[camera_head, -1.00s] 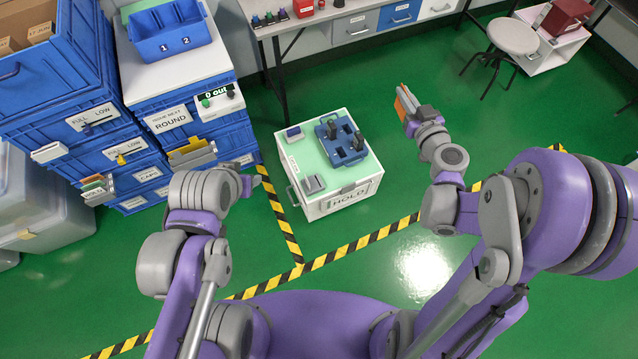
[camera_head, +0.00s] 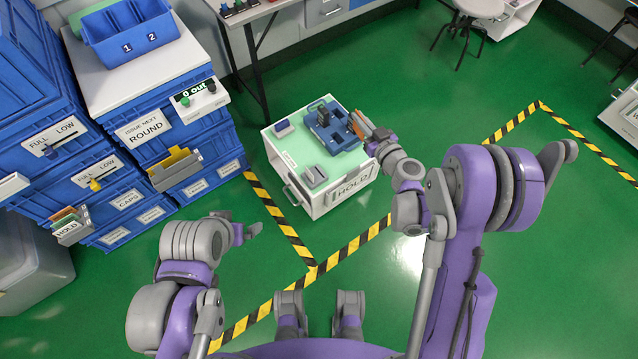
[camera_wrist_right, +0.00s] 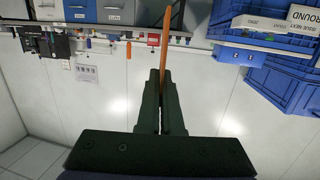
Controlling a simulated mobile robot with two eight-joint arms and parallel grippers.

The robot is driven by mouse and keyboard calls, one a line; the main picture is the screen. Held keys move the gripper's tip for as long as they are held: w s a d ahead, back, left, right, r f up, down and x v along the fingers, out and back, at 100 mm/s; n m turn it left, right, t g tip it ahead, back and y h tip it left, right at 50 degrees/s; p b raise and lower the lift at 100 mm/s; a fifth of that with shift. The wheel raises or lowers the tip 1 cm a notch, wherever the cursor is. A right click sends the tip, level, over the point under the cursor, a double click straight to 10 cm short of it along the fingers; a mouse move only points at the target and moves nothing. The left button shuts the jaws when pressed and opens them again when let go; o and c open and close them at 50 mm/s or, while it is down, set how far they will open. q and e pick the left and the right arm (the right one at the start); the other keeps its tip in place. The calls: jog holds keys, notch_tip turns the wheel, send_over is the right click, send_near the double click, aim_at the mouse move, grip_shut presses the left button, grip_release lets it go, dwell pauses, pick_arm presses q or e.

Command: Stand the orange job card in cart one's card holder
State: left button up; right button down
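The orange job card (camera_head: 356,124) is held upright in my right gripper (camera_head: 367,136). In the head view it overlaps the right part of the white HOLD cart (camera_head: 316,188). In the right wrist view the card (camera_wrist_right: 166,42) shows edge-on, pinched between the two dark fingertips of the gripper (camera_wrist_right: 161,78). My left gripper (camera_head: 254,229) is in front of the cart on the left, and its finger gap is not clear. No card holder labelled for cart one can be made out; a holder with several coloured cards (camera_head: 72,226) hangs at the left.
The cart's green top carries a blue tray (camera_head: 325,130) with dark handheld devices. Blue drawer stacks (camera_head: 150,128) stand at the left, with a yellow folder holder (camera_head: 177,168). A workbench (camera_head: 250,14) is behind. Another white unit (camera_head: 622,112) stands at the right edge. Green floor is clear between.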

pick_arm(q)
notch_tip(320, 180, down, 21)
jog(key=w+b, duration=0.2)
jog(key=b, duration=1.5)
jog(key=shift+g+b, duration=0.3)
pick_arm(e)
jog(key=shift+w+a+f+n+g+y, duration=0.35)
jog(key=shift+w+a+f, duration=1.25)
jog(key=shift+f, duration=4.85)
jog(key=shift+w+a+f+n+g+y, duration=0.35)
jog(key=shift+w+a+f, duration=1.25)
jog(key=shift+f, duration=4.85)
jog(key=shift+w+a+f+n+g+y, duration=0.1)
jog(key=shift+w+a+f+n+y, duration=0.4)
jog(key=shift+a+f, duration=3.95)
pick_arm(q)
jog(key=shift+f, duration=0.1)
pick_arm(e)
jog(key=d+f, duration=0.4)
jog(key=shift+w+f, duration=0.1)
jog(key=shift+w, duration=0.2)
jog(key=shift+f, duration=0.1)
jog(key=c, duration=1.1)
grip_release()
jog(key=shift+c, duration=0.2)
jog(key=shift+o, duration=0.3)
jog(key=shift+d+r, duration=0.1)
jog(key=shift+r, duration=0.15)
